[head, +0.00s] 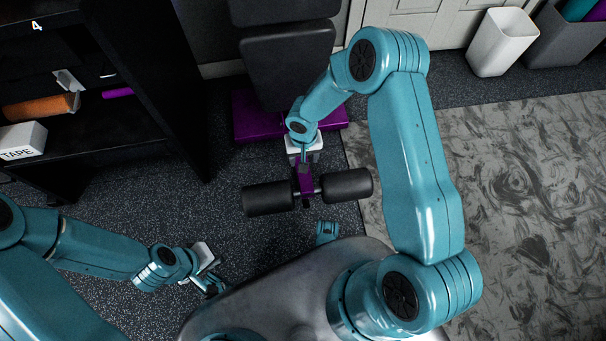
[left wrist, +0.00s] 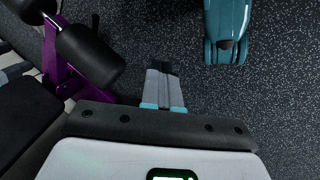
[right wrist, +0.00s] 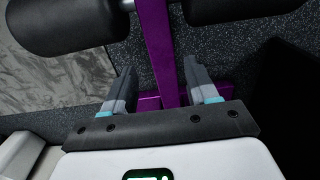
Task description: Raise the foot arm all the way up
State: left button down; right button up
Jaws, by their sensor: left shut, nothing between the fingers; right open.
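The foot arm (head: 304,182) is a purple bar with a black foam roller on each side, low in front of the padded bench. My right gripper (head: 304,153) is just behind the rollers, over the bar. In the right wrist view the purple bar (right wrist: 158,45) runs between my open fingers (right wrist: 160,78); I cannot tell whether they touch it. My left gripper (head: 212,278) is shut and empty, low over the floor at the lower left. The left wrist view shows its closed fingers (left wrist: 162,75), with the foot arm's roller (left wrist: 90,55) to the left.
The black bench pad (head: 287,65) and its purple base (head: 250,115) stand behind the foot arm. A dark shelf (head: 150,90) with a tape box (head: 22,140) is at the left. A white bin (head: 502,42) stands at the back right. The grey patterned mat (head: 530,190) is clear.

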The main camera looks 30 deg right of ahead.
pick_arm(q)
jog(key=shift+t, duration=0.4)
jog(key=f+b, duration=0.1)
jog(key=w+f+b, duration=0.1)
jog(key=f, duration=0.1)
jog(key=f+b, duration=0.1)
jog(key=shift+w+a+f+b, duration=0.15)
jog(key=shift+w+a+b, duration=0.05)
jog(key=shift+w+b, duration=0.15)
pick_arm(e)
notch_tip(320, 180, down, 11)
jog(key=shift+f, duration=0.1)
